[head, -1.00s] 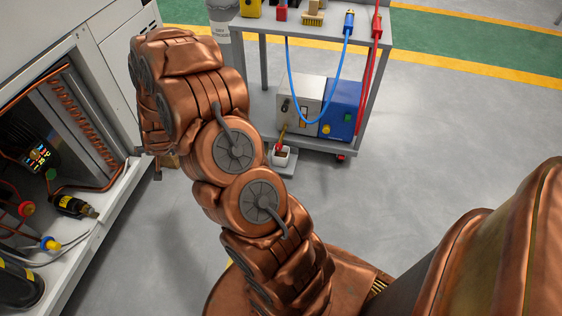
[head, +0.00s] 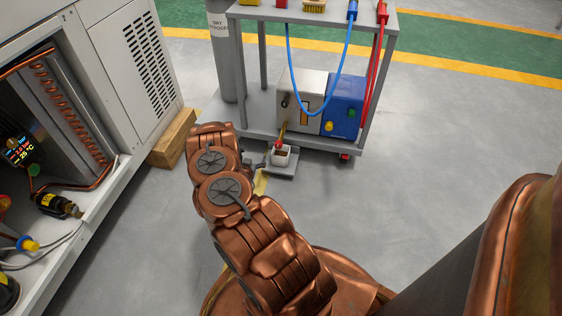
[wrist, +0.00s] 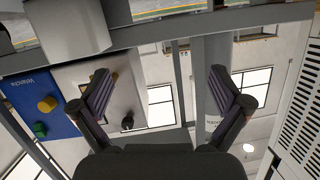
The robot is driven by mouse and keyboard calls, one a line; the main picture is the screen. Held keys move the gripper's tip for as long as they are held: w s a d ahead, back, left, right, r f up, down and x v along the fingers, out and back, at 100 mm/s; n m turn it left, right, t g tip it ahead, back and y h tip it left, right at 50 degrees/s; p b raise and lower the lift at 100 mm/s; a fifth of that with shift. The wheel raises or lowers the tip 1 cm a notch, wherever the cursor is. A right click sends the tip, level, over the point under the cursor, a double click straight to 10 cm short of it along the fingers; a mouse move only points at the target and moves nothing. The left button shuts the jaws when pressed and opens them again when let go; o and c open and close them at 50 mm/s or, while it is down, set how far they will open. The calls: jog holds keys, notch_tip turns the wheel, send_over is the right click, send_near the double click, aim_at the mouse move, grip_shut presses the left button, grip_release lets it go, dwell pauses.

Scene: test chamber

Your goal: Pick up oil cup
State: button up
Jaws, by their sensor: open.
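The likely oil cup (head: 281,157) is a small pale square cup with dark contents and a red and yellow handle standing in it. It sits on a low grey ledge at the front of the cart. My gripper (head: 256,164) is low, just left of the cup in the head view, partly hidden by my arm. In the wrist view my gripper (wrist: 161,85) has its two dark fingers spread wide with nothing between them. A pale grey block at the upper left of that view may be the cup, but I cannot tell.
The grey cart (head: 245,125) carries a grey and blue machine (head: 342,105) on its lower shelf. Blue and red hoses hang in front. A grey cylinder (head: 226,60) stands at its left. A wooden block (head: 172,138) lies beside the white cabinet (head: 135,60). Floor at the right is clear.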

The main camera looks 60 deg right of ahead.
aim_at(279, 157)
jog(key=s+d+f+h, duration=0.1)
jog(key=s, duration=0.2)
jog(key=s+d+f+h+b, duration=0.1)
jog(key=s+d, duration=0.1)
jog(key=s, duration=0.1)
jog(key=s+d+f+h+b, duration=0.1)
jog(key=s, duration=0.2)
jog(key=shift+s+d+f, duration=0.15)
jog(key=shift+d, duration=0.25)
jog(key=shift+s+d+h, duration=0.1)
jog(key=shift+d+h, duration=0.1)
jog(key=shift+h, duration=0.1)
jog(key=shift+b+x, duration=0.5)
jog(key=shift+x, duration=0.6)
jog(key=b+x, duration=0.1)
jog(key=x, duration=0.1)
jog(key=b+x, duration=0.2)
jog(key=x, duration=0.1)
jog(key=shift+f, duration=0.2)
jog(key=shift+d+r, duration=0.1)
jog(key=shift+d, duration=0.05)
jog(key=c, duration=1.2)
jog(key=shift+r+p, duration=0.55)
jog(key=shift+p, duration=0.05)
jog(key=p+v, duration=0.3)
jog(key=v, duration=1.5)
jog(key=shift+w+r+p, duration=0.25)
jog(key=shift+r+p, duration=0.05)
jog(key=shift+r, duration=0.1)
